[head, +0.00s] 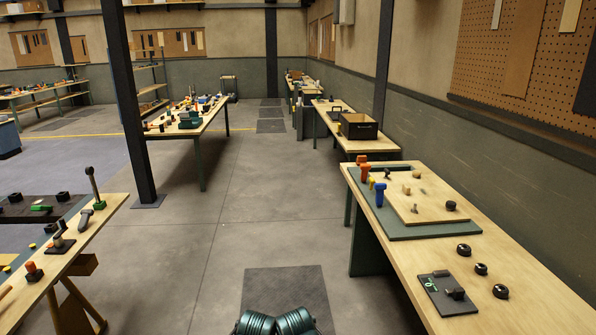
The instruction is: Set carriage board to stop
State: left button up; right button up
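I cannot tell for certain which thing is the carriage board. A light wooden board (425,207) lies on a green mat (413,233) on the right bench, with small blocks and a black knob (451,206) on it. Blue (380,194) and orange (365,174) upright pieces stand at its left edge. Nearer, a dark plate (437,302) with a green mark carries a black block (456,293). No clear stop shows. Neither gripper is in view; only teal rounded parts of mine show at the bottom middle.
The right bench (520,290) runs along the wall, with several black knobs (481,268) on it. The aisle floor (235,220) between the benches is clear.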

aim_at(415, 200)
jog(key=i+z, duration=0.2)
jog(key=i, duration=0.25)
jog(key=i+j+z, duration=0.2)
jog(key=i, duration=0.25)
jog(key=i+j+z, duration=0.15)
jog(key=i, duration=0.25)
jog(key=i+j+z, duration=0.2)
jog(key=z, duration=0.2)
jog(key=i+j+z, duration=0.65)
jog(key=z, duration=0.15)
jog(key=i+j+z, duration=0.15)
jog(key=j+z, duration=0.25)
